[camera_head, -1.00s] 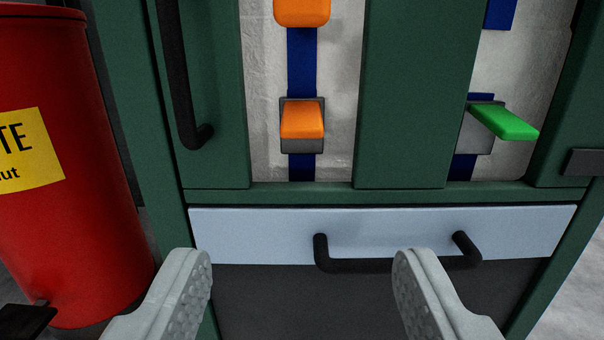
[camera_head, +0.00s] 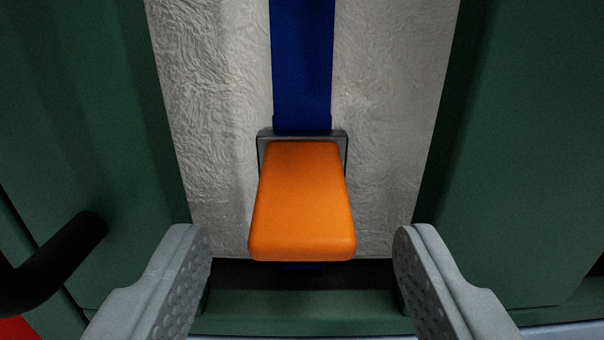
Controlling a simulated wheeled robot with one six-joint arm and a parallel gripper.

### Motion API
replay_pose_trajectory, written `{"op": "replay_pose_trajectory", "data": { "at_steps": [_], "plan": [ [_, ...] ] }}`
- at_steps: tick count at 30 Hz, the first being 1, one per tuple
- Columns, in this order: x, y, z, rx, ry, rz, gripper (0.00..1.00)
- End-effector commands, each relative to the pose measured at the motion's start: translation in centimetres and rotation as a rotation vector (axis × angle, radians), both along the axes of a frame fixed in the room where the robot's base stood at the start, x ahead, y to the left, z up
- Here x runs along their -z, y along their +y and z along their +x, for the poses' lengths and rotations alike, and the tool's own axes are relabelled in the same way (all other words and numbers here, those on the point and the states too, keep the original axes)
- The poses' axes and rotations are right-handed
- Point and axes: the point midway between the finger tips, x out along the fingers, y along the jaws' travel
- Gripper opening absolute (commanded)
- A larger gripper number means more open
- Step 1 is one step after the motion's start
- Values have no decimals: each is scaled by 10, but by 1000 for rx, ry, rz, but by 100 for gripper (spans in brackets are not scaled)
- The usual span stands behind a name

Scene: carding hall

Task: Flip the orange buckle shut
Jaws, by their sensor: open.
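The orange buckle (camera_head: 302,205) is in the middle of the view, its flap sticking out toward me from a dark grey base plate (camera_head: 263,146). A blue strap (camera_head: 302,65) runs down into the base from above, with a little showing below. My gripper (camera_head: 302,270) is open and empty, one grey padded finger at the lower left and one at the lower right. The buckle flap lies between and slightly above the fingertips in the picture, and neither finger appears to touch it. The flap hides most of the base.
Pale textured material (camera_head: 215,110) lies behind the strap in a green-framed opening. Green panels (camera_head: 520,160) flank it, and a green rail (camera_head: 300,305) crosses below. A black handle (camera_head: 60,260) sticks out at the lower left.

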Motion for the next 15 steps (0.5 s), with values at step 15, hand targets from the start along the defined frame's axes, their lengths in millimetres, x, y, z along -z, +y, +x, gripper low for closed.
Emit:
{"op": "replay_pose_trajectory", "data": {
  "at_steps": [15],
  "plan": [
    [0,0,21,0,1,0,56]
  ]
}}
